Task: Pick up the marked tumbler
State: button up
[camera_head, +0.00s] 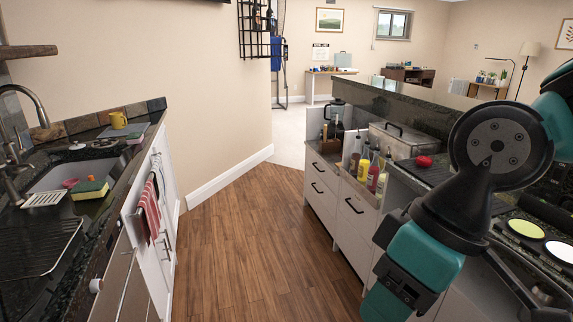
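I cannot make out a marked tumbler in this view. My teal and black arm fills the right side, in front of the right counter, and hides part of it. The end of the arm with my gripper does not show. A yellow mug (118,120) stands on the far end of the left counter. A small pink-red item (71,183) sits by the sink, too small to tell what it is.
The left counter holds a sink (75,172) and sponges (90,188). The right counter (410,180) holds bottles (373,177), a metal box (397,142), a red item (424,161) and round pale discs (526,229). The wooden floor (245,255) between is clear.

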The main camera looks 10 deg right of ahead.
aim_at(425, 152)
jog(key=u, duration=0.25)
jog(key=i, duration=3.9)
jog(key=z, duration=2)
